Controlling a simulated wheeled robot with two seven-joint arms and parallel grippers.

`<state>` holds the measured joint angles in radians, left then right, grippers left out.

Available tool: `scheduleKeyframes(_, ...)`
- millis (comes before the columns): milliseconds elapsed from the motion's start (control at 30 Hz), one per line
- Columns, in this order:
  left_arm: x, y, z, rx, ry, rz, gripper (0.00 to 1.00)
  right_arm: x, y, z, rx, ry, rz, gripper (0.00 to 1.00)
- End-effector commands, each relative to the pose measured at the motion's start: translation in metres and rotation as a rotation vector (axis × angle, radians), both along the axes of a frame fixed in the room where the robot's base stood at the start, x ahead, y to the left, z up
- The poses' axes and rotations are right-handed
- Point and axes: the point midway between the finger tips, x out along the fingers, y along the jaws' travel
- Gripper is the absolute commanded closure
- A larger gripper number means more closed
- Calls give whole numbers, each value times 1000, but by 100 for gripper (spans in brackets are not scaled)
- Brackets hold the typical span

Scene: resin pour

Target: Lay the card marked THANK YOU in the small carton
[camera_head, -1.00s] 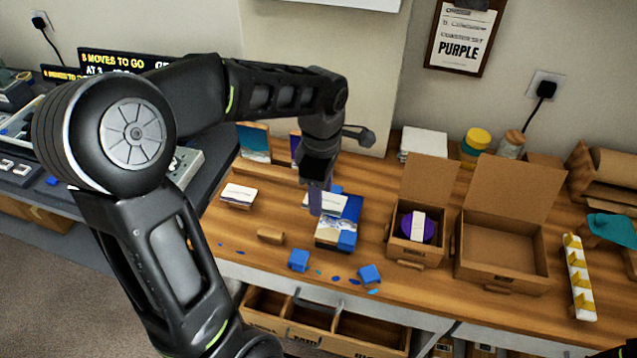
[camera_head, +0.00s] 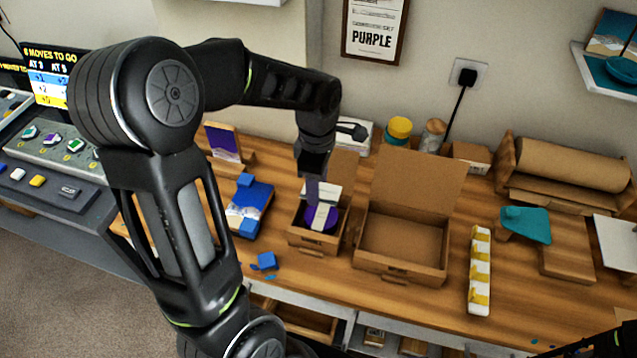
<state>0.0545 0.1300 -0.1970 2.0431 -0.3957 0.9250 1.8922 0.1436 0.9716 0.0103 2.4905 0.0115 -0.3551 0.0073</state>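My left gripper (camera_head: 314,188) comes down from above over the small carton (camera_head: 303,238). It appears shut on a white card (camera_head: 328,197), whose print is too small to read. The card is at the carton's opening, in front of its raised lid. A round purple piece (camera_head: 312,217) with a pale band lies inside the carton. The gripper hides part of the card and lid, so I cannot tell whether the card touches the purple piece. Only a dark part of my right arm shows at the bottom right corner; its gripper is not in view.
A larger open carton (camera_head: 362,268) stands right of the small one and looks empty. A white strip with yellow pieces (camera_head: 480,290) is farther right.

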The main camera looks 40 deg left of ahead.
Motion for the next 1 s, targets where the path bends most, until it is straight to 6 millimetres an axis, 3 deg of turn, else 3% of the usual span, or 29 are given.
scheduleKeyframes(267,0,0,-9,0,0,-1,71,1,0,-7,0,-3,0,1)
scheduleKeyframes(800,0,0,-69,0,0,-1,71,7,2,-48,12,-20,4,1)
scheduleKeyframes(1000,0,0,-81,0,0,-1,71,8,3,-55,15,-24,6,1)
